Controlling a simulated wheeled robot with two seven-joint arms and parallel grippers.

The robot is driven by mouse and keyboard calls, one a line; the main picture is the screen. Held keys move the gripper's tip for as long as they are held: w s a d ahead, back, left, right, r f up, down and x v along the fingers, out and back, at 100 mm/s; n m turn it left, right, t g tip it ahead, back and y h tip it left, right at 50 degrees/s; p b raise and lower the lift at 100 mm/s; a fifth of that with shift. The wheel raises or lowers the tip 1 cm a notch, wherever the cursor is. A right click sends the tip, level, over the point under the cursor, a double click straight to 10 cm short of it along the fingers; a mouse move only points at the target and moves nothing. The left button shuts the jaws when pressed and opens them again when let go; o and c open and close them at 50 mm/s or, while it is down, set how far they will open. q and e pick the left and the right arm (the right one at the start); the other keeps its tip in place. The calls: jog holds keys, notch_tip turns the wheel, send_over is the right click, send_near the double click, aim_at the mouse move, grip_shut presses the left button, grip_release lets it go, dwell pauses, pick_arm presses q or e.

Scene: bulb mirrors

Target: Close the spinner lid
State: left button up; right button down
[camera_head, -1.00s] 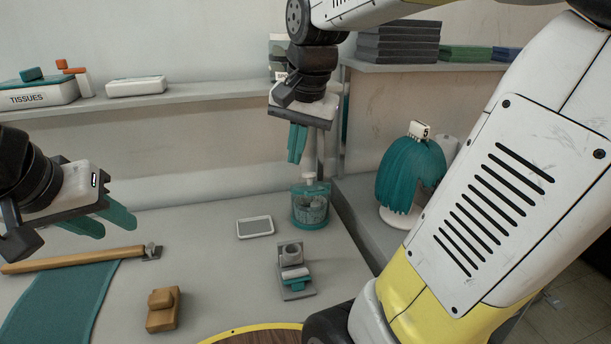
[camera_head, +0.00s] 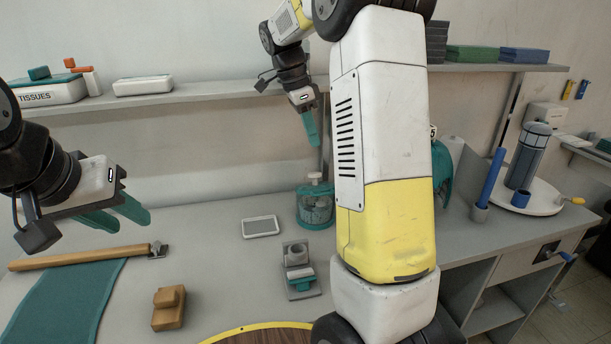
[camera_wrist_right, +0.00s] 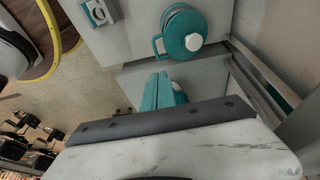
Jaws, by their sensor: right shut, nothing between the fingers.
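A round spinner (camera_head: 316,210) with a see-through wall and dark contents stands at the back of the counter. Its teal lid (camera_head: 315,189) with a white knob lies over the top; I cannot tell whether it sits fully down. In the right wrist view the lid (camera_wrist_right: 178,42) shows from above, with a teal loop at its side. My right gripper (camera_head: 311,130) is shut and empty, above the spinner and apart from it; its teal fingers also show in the wrist view (camera_wrist_right: 162,92). My left gripper (camera_head: 122,214) looks open and empty, far left above the counter.
A grey-framed pad (camera_head: 261,227) and a grey-and-teal device (camera_head: 300,270) stand left of and in front of the spinner. A wooden block (camera_head: 169,308) and a teal cloth on a wooden rod (camera_head: 80,258) lie at left. A shelf (camera_head: 200,94) runs behind.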

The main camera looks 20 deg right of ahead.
aim_at(326, 192)
jog(key=x, duration=0.8)
jog(key=a+x, duration=0.1)
jog(key=x, duration=0.4)
jog(key=shift+s+f, duration=0.2)
jog(key=shift+s, duration=0.05)
notch_tip(326, 192, down, 6)
jog(key=s, duration=0.2)
jog(key=shift+s+r, duration=0.25)
jog(key=shift+a+r, duration=0.1)
